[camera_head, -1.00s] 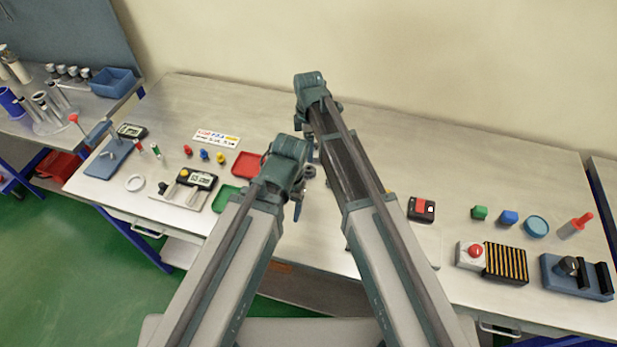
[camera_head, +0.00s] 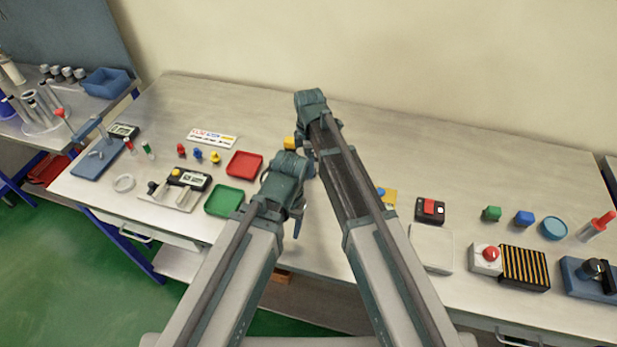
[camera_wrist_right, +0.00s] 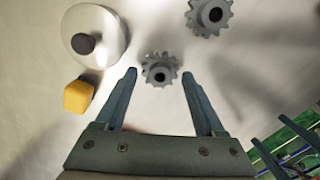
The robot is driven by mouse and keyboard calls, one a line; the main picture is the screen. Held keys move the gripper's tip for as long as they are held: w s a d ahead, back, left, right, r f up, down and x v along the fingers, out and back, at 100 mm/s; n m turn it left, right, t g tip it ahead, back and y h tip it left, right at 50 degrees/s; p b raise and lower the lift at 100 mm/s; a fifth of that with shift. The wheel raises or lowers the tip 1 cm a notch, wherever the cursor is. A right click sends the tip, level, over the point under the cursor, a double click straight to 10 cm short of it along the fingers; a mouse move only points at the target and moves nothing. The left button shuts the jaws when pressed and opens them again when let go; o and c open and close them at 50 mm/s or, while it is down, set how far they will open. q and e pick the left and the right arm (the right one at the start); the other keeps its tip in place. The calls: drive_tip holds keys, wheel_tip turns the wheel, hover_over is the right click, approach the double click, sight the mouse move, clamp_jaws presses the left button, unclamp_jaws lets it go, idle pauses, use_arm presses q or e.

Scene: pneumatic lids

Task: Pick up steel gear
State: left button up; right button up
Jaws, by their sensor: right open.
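In the right wrist view, a grey toothed gear (camera_wrist_right: 160,69) with a dark centre hole lies flat on the bench. A second, similar gear (camera_wrist_right: 211,14) lies farther up and right, cut by the top edge. I cannot tell which one is the steel gear. My right gripper (camera_wrist_right: 159,77) is open and empty, its fingertips on either side of the nearer gear in the picture; contact is not visible. In the head view, the gears and the right jaws are hidden behind my arms. My left gripper (camera_head: 299,218) shows only partly, and its opening is unclear.
Left of the gears are a pale round disc with a dark knob (camera_wrist_right: 88,43) and a yellow block (camera_wrist_right: 78,97). In the head view, a red tray (camera_head: 244,164) and green tray (camera_head: 223,200) lie left of my arms. The bench's back right is clear.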

use_arm(q)
drive_tip(key=shift+f, duration=0.25)
use_arm(e)
drive_tip(key=shift+f, duration=0.3)
clamp_jaws()
